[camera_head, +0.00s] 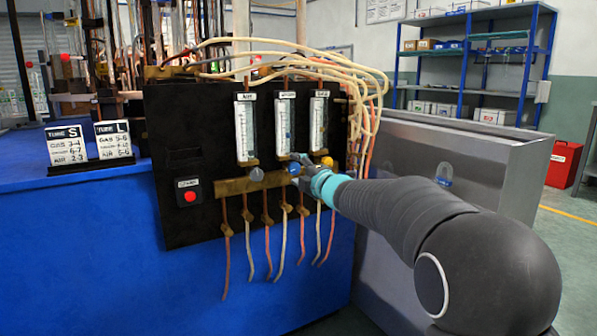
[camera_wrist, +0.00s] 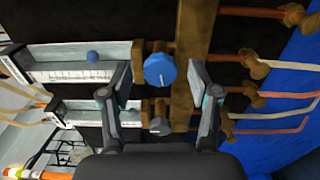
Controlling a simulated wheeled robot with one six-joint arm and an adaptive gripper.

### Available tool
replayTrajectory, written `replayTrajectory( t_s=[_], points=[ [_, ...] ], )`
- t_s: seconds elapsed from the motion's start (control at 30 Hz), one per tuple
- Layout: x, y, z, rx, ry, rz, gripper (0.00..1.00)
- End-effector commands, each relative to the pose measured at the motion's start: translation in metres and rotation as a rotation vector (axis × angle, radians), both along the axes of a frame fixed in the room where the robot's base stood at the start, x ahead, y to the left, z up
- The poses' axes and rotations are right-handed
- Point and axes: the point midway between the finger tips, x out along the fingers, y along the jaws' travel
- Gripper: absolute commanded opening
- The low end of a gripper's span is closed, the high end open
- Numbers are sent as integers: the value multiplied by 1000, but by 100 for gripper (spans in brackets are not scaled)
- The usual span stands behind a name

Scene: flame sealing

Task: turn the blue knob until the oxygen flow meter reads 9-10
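The blue knob (camera_head: 294,169) sits on the brass bar under the middle flow meter (camera_head: 285,125), taken as the oxygen one; its label is too small to read surely. My gripper (camera_head: 303,168) is at the knob, partly hiding it. In the wrist view, the blue knob (camera_wrist: 160,70) lies between the fingertips of my gripper (camera_wrist: 161,72), with visible gaps on both sides. The gripper is open. The flow meter in line with the knob (camera_wrist: 65,76) runs left and has a blue ball (camera_wrist: 93,57). Its reading is not legible.
A grey knob (camera_head: 257,175) and a yellow knob (camera_head: 327,161) flank the blue one. The grey knob (camera_wrist: 160,125) is near the fingers in the wrist view. Hoses (camera_head: 285,235) hang below. A red button (camera_head: 190,197) and sign cards (camera_head: 113,140) are at left.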

Motion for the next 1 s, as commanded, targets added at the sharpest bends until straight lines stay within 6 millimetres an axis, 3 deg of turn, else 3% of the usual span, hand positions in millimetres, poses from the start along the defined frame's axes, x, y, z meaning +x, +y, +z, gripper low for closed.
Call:
replayTrajectory(
  t_s=[0.27, 0.73, 1.0],
  points=[
    [-6, -5, 0, 0, 0, -1, 62],
    [-76, -51, 1, -1, -1, -1, 62],
    [-97, -66, 0, 0, 0, 0, 62]
  ],
)
